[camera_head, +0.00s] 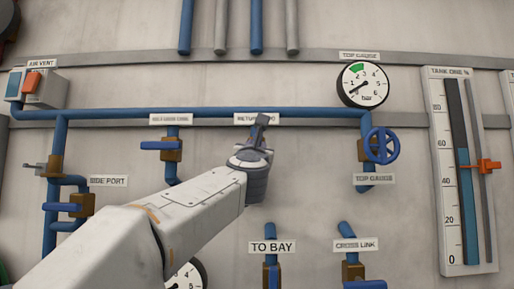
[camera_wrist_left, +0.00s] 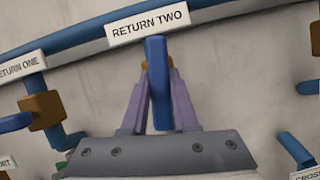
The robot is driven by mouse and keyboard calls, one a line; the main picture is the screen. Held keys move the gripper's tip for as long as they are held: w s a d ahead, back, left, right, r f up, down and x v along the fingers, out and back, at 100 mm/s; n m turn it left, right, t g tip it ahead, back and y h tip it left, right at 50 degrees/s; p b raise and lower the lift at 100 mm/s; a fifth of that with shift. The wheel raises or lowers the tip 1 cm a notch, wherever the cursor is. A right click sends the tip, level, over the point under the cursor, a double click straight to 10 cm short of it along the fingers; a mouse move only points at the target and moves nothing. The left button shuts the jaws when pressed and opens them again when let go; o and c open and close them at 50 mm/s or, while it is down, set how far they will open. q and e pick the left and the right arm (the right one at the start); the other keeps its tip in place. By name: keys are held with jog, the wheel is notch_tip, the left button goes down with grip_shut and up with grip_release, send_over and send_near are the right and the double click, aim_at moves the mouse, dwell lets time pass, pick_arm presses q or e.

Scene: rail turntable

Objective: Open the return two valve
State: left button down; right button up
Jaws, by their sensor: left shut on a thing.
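The return two valve's blue lever (camera_wrist_left: 157,85) shows in the left wrist view, just below the "RETURN TWO" label (camera_wrist_left: 148,24). It runs up and down in that picture, between the two purple fingers of my left gripper (camera_wrist_left: 158,95). The gripper is shut on the lever. A bit of the brown valve body (camera_wrist_left: 144,65) shows behind the fingers. In the head view my left gripper (camera_head: 260,132) reaches the pipe under the "RETURN TWO" label (camera_head: 257,119), and it hides the valve. My right gripper is not in view.
The return one valve (camera_head: 172,148) is left of my gripper, its blue lever pointing left. A blue handwheel (camera_head: 381,146) and a pressure gauge (camera_head: 363,84) are on the right. Below are the "TO BAY" valve (camera_head: 271,272) and the "CROSS LINK" valve (camera_head: 353,271). A tank gauge (camera_head: 463,170) stands far right.

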pick_arm(q)
jog(key=shift+f, duration=0.1)
jog(key=c, duration=0.7)
grip_release()
jog(key=b+v, duration=0.6)
jog(key=v, duration=0.4)
jog(key=shift+s, duration=0.2)
